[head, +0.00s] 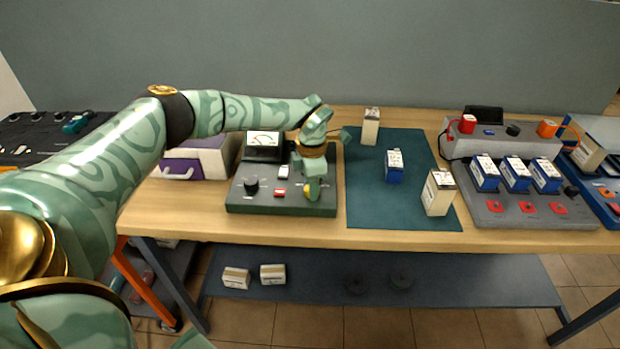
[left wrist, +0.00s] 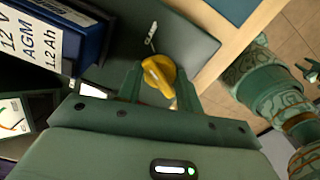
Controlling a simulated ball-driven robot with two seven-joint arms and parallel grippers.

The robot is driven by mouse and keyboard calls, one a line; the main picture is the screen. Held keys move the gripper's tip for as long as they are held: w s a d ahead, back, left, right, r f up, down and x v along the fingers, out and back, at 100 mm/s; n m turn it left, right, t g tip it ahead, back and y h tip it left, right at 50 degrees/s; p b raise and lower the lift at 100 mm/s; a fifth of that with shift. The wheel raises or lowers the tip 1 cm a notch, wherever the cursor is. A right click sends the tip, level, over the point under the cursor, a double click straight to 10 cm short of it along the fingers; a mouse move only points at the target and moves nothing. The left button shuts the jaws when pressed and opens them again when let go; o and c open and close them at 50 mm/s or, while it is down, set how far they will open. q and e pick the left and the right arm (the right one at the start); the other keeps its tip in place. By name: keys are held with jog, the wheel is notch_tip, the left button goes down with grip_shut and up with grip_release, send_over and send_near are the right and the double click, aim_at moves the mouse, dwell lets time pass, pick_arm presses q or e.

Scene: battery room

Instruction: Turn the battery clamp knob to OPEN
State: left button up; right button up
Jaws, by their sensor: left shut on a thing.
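The tester (head: 240,205), a dark green box, stands on the wooden table. A yellow knob (head: 306,190) is at its front right corner, partly hidden by my left gripper (head: 313,186). In the left wrist view the yellow knob (left wrist: 158,74) sits between the two fingers of my left gripper (left wrist: 160,84), which is shut on it. White marks (left wrist: 151,38) show on the panel beside the knob, too small to read. A blue battery (left wrist: 58,38) labelled 12 V AGM stands close beside the gripper.
The tester also has a meter (head: 263,140), a black knob (head: 251,186) and a red button (head: 280,193). A purple and white box (head: 205,157) stands left. A teal mat (head: 375,207) with several batteries lies right, and a grey battery rack (head: 490,213) beyond it.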

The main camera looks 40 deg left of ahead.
pick_arm(q)
jog(key=n+p, duration=0.1)
jog(key=n, duration=0.1)
jog(key=n+p, duration=0.1)
jog(key=p, duration=0.1)
jog(key=shift+r+n, duration=0.3)
jog(key=shift+n, duration=0.1)
jog(key=n+p, duration=0.2)
jog(key=n, duration=0.1)
jog(key=shift+n+p, duration=0.3)
jog(key=shift+p, duration=0.1)
jog(key=n+p, duration=0.2)
jog(key=n, duration=0.2)
jog(key=shift+f+n+p, duration=0.15)
jog(key=shift+n+p, duration=0.75)
jog(key=shift+n, duration=0.8)
jog(key=o, duration=1)
jog(key=shift+f, duration=0.1)
